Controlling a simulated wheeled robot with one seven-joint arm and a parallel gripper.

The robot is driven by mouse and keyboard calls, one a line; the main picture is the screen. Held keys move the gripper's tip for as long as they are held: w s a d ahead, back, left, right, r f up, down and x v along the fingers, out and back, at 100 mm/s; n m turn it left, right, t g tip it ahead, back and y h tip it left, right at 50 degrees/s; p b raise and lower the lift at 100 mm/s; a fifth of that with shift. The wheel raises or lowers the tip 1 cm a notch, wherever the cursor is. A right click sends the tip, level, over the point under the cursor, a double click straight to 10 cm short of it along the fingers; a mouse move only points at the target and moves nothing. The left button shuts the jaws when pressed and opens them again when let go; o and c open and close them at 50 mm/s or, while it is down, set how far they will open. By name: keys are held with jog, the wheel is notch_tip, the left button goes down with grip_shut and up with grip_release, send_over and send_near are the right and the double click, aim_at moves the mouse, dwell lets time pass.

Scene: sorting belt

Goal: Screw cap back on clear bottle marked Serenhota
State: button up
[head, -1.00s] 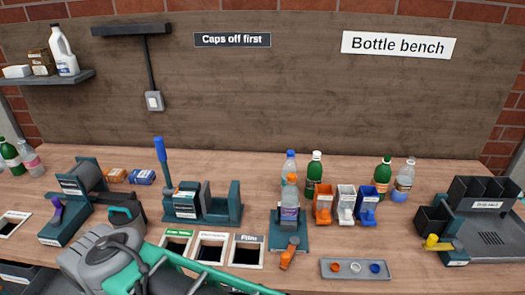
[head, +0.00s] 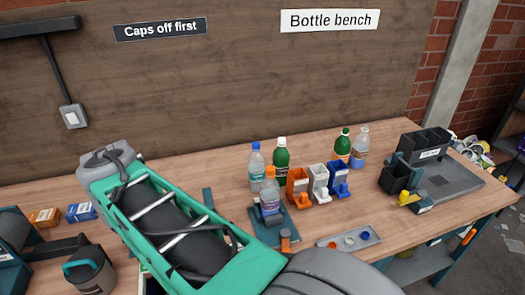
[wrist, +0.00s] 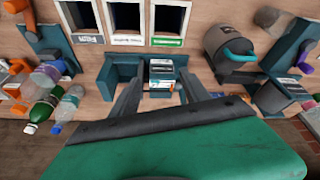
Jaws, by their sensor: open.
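Several bottles stand on the bench, and their names are too small to read, so I cannot tell which is Serenhota. A clear bottle with an orange top and purple label (head: 270,192) stands upright in a teal holder (head: 262,232). A clear blue-capped bottle (head: 256,162) stands behind it; another clear bottle (head: 360,148) stands farther right. A tray (head: 333,243) holds small caps, including a blue one (head: 365,236). My gripper (wrist: 158,92) is open and empty in the wrist view, above a teal fixture (wrist: 118,68), away from the bottles. It is hidden in the head view.
Green bottles (head: 281,158) stand among the clear ones. Orange (head: 297,188), white (head: 318,184) and blue (head: 339,180) dispensers stand right of the holder. A black rack (head: 424,146) is at the far right. My arm covers the bench's left middle. Bare wood lies right of the tray.

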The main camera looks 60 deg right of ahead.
jog(key=s+d+r+m+g+h, duration=0.1)
jog(key=d+m, duration=0.3)
jog(key=d, duration=0.4)
jog(key=s+d+r+m+g+h, duration=0.1)
jog(key=d+r+m, duration=0.15)
jog(key=d, duration=0.65)
jog(key=m+g+b, duration=0.2)
jog(key=m+g, duration=0.1)
jog(key=m, duration=0.6)
send_near(270, 169)
jog(key=shift+t, duration=0.3)
jog(key=x, duration=0.8)
jog(key=shift+s, duration=0.2)
grip_shut()
